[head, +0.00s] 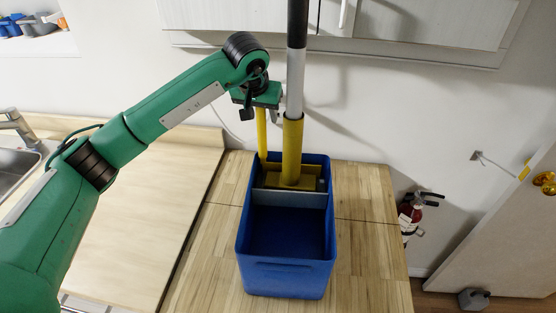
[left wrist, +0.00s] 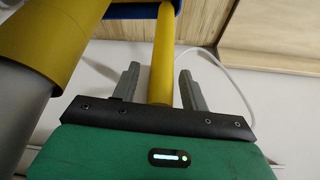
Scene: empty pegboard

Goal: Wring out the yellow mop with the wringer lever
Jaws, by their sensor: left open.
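The blue mop bucket (head: 287,278) stands on the wooden table. The yellow mop (head: 292,145) stands upright in its back part, with a white and black handle (head: 295,80). The yellow wringer lever (head: 262,135) rises at the bucket's back left, beside the mop. My left gripper (head: 262,106) is at the lever's top. In the left wrist view, the open fingers of my left gripper (left wrist: 158,88) stand on both sides of the lever (left wrist: 161,60), with gaps. The mop (left wrist: 45,45) shows at the left there. My right gripper is not in view.
The wooden table (head: 365,230) has bare room right of the bucket. A counter with a sink (head: 20,155) lies at the left. White cabinets (head: 430,25) hang at the back above. A fire extinguisher (head: 411,215) and an open door (head: 515,230) are at the right.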

